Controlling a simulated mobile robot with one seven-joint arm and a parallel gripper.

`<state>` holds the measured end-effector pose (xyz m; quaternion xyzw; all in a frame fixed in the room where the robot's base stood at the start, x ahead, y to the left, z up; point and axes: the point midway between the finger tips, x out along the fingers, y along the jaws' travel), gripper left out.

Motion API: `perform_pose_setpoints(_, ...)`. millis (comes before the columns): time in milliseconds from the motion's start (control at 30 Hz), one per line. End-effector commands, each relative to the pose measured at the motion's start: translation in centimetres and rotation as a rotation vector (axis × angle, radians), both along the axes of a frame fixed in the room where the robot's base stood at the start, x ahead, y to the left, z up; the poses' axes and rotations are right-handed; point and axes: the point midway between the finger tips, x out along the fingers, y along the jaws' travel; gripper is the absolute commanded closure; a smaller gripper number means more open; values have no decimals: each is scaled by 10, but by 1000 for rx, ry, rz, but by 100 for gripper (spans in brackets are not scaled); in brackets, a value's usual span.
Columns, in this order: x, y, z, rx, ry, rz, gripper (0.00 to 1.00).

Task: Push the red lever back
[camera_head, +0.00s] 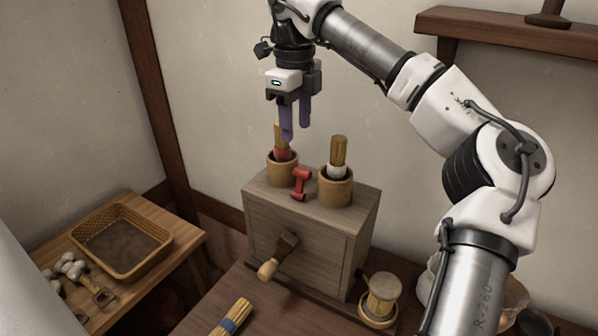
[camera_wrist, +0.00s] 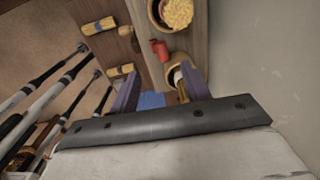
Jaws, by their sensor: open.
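The red lever (camera_head: 300,184) is a short piece on top of the grey wooden box (camera_head: 262,222), between two pots and near the box's front edge. Which way it tilts is hard to tell. It also shows in the wrist view (camera_wrist: 159,50), beyond my fingertips. My gripper (camera_head: 296,131) points down above the box, its purple fingers apart with nothing held. It is higher than the lever and not touching it. In the head view one finger overlaps the bundle in the left pot; in the wrist view the gripper (camera_wrist: 160,86) shows both fingers.
The left pot (camera_head: 281,172) and the right pot (camera_head: 336,191) hold upright straw bundles close beside the lever. A wooden handle (camera_head: 277,257) sticks out of the box's front. A blue-banded bundle (camera_head: 231,318) lies in front. A basket (camera_head: 121,243) stands at left; a shelf (camera_head: 520,32) hangs upper right.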

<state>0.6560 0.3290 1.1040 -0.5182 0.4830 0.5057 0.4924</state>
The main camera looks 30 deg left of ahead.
Motion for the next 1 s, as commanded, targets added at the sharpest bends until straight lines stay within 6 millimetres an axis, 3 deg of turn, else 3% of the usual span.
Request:
perform_pose_setpoints(300, 0, 0, -68, 1, 6, 5, 53)
perform_pose_setpoints(500, 1, 0, -102, 3, 5, 4, 53)
perform_pose_setpoints(700, 1, 1, -119, 4, 4, 4, 53)
perform_pose_setpoints(1000, 1, 1, -122, 4, 3, 4, 53)
